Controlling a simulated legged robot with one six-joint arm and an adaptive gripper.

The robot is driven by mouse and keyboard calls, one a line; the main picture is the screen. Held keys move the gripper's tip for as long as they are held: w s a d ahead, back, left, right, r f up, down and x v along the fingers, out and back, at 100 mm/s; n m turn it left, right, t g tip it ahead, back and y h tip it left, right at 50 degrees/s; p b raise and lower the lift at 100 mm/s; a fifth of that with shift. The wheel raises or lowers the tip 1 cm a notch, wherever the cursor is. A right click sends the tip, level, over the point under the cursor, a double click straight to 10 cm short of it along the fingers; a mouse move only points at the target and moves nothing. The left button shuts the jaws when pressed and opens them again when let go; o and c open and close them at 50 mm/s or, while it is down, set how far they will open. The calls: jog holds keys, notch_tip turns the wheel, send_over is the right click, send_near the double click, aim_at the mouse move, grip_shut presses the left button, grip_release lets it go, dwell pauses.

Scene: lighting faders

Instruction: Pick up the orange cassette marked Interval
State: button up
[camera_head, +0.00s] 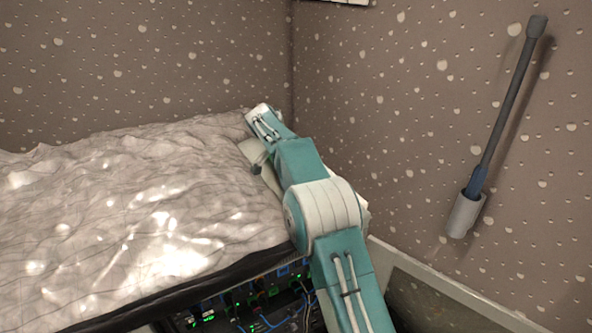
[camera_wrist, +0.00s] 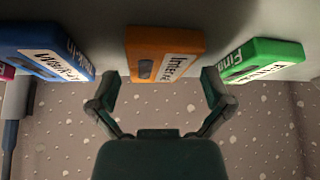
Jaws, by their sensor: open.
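The orange cassette (camera_wrist: 160,52) is at the top middle of the wrist view, against a pale grey surface (camera_wrist: 220,22). Its white label shows the start of a word, "Inter", with the rest hard to read. My gripper (camera_wrist: 161,84) is open, with one finger on each side of the cassette's near end. Nothing is held between the fingers, and I cannot tell whether either touches the cassette. In the head view my arm reaches up and left over the cloth's right edge; the cassettes do not show there.
A blue cassette (camera_wrist: 45,50) lies left of the orange one and a green cassette (camera_wrist: 265,60) right of it. A magenta edge (camera_wrist: 6,70) shows farther left. A crumpled pale cloth (camera_head: 130,200) covers the left side. A dark rod (camera_head: 505,110) hangs on the speckled right wall.

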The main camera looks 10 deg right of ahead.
jog(key=shift+w+d+f, duration=0.1)
jog(key=shift+d+f, duration=0.1)
jog(key=shift+f, duration=0.2)
jog(key=c, duration=0.9)
